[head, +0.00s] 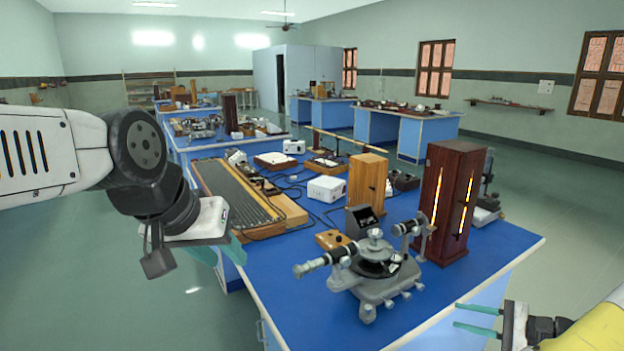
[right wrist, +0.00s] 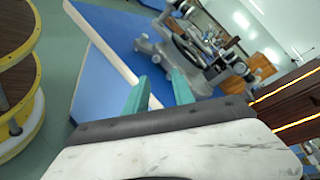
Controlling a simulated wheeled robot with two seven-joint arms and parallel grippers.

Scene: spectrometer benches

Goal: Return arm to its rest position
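My left arm comes in from the left in the head view, and its gripper (head: 222,256) hangs beside the left edge of the blue bench. Its teal fingers show only partly behind the wrist, so their gap is unclear. My right gripper (head: 478,318) is at the lower right, beyond the bench's right edge. Its two teal fingers are apart with nothing between them. The right wrist view also shows these fingers (right wrist: 160,92) apart and empty, pointing toward the bench edge.
The blue-topped bench (head: 490,262) fills the centre. A grey spectrometer (head: 375,268) stands near its front, with a dark wooden lamp housing (head: 447,200) with glowing slits to its right. A white box (head: 326,188) is farther back. Open floor (head: 570,215) lies to the right.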

